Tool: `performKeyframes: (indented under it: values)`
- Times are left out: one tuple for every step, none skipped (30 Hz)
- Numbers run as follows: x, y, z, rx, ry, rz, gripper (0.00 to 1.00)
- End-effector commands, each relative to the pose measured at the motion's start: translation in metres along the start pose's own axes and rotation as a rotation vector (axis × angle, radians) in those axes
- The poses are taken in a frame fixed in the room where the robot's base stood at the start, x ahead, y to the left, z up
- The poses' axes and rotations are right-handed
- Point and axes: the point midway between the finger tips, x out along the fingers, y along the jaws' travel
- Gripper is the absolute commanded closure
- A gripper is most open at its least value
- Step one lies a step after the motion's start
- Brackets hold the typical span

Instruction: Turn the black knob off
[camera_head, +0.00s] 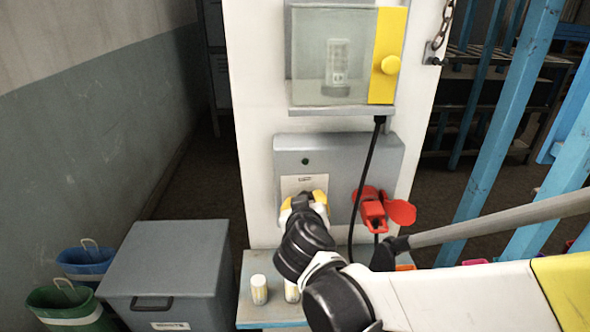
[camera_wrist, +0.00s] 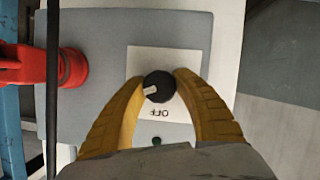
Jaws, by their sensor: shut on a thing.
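The black knob (camera_wrist: 161,88) is round with a white pointer mark, on a pale label plate (camera_wrist: 136,62) fixed to a grey control box (camera_wrist: 105,50). In the wrist view the mark points left and slightly down, and upside-down "OFF" lettering is below the knob. My gripper (camera_wrist: 159,79) has its yellow fingers on either side of the knob, shut on it. In the head view my gripper (camera_head: 304,200) is against the front of the grey box (camera_head: 345,150) and hides the knob.
A red plug with a flap (camera_head: 373,213) is right of my gripper, with a black cable (camera_head: 368,165) hanging beside it. Above is a clear case with a yellow edge (camera_head: 388,50). A grey bin (camera_head: 165,270) stands lower left; blue bars (camera_head: 505,110) are at right.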

Motion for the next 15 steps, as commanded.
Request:
performKeyframes:
  values:
    - [0.0004,-0.0015,0.0008,-0.042,0.001,0.016,0.95]
    - [0.0005,-0.0016,0.0009,-0.068,0.000,0.026,0.95]
    - [0.0004,-0.0018,0.0011,-0.103,0.000,0.041,0.95]
    - [0.0003,-0.0017,0.0011,-0.131,0.001,0.052,0.95]
    - [0.0004,-0.0015,0.0014,-0.155,0.000,0.063,0.95]
    - [0.0005,-0.0014,0.0013,-0.191,0.001,0.078,0.95]
    - [0.0005,-0.0015,0.0016,-0.217,0.000,0.089,0.95]
    - [0.0006,-0.0017,0.0015,-0.244,0.001,0.099,0.95]
    - [0.0007,-0.0016,0.0017,-0.279,0.000,0.114,0.95]
    - [0.0008,-0.0015,0.0018,-0.305,0.000,0.125,0.95]
    - [0.0008,-0.0015,0.0018,-0.331,0.001,0.136,0.95]
    - [0.0007,-0.0014,0.0021,-0.367,0.000,0.151,0.95]
    - [0.0006,-0.0016,0.0020,-0.393,0.001,0.161,0.95]
    - [0.0007,-0.0016,0.0021,-0.419,0.001,0.172,0.95]
    - [0.0008,-0.0013,0.0023,-0.454,0.000,0.188,0.95]
